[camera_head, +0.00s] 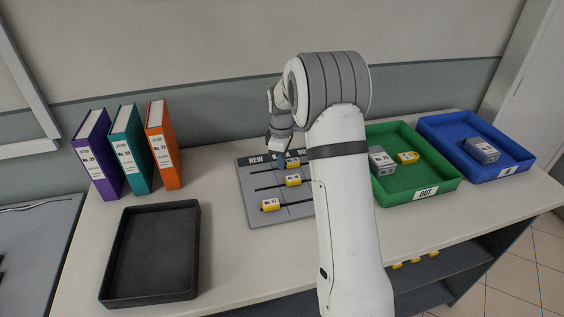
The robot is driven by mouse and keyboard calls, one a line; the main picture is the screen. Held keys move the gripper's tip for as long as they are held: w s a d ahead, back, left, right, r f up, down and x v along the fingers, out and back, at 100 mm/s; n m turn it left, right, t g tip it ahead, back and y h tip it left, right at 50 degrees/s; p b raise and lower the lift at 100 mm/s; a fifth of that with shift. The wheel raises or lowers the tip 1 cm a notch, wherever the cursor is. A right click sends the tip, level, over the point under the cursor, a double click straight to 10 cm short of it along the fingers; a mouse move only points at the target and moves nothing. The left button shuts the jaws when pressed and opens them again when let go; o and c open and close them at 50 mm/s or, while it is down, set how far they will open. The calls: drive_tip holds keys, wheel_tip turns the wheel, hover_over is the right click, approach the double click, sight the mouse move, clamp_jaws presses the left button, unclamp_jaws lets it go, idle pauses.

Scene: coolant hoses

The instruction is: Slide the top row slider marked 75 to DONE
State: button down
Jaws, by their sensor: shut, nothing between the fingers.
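A grey slider board (247,207) lies on the table, with three dark slots and a header starting with "NEW"; its right part is hidden behind my arm. The top row slider (293,162) is yellow with a white label, too small to read and partly covered. It sits just left of my arm. The second row slider (293,181) is yellow, near the board's middle. The bottom row slider (270,205) is yellow, at the left. My gripper (281,155) points down at the top row, close to the left of its slider; whether they touch is unclear. It is shut and empty. DONE is hidden.
A black empty tray (108,288) and purple, teal and orange binders (163,147) stand left of the board. A green OUT tray (424,191) and a blue tray (527,160) with boxes stand to the right. Yellow items (415,260) lie on a lower shelf.

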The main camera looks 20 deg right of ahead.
sight(291, 161)
drive_tip(key=shift+d, duration=2.25)
drive_tip(key=shift+a, duration=0.75)
drive_tip(key=shift+r+p, duration=2.55)
drive_tip(key=shift+r, duration=1.45)
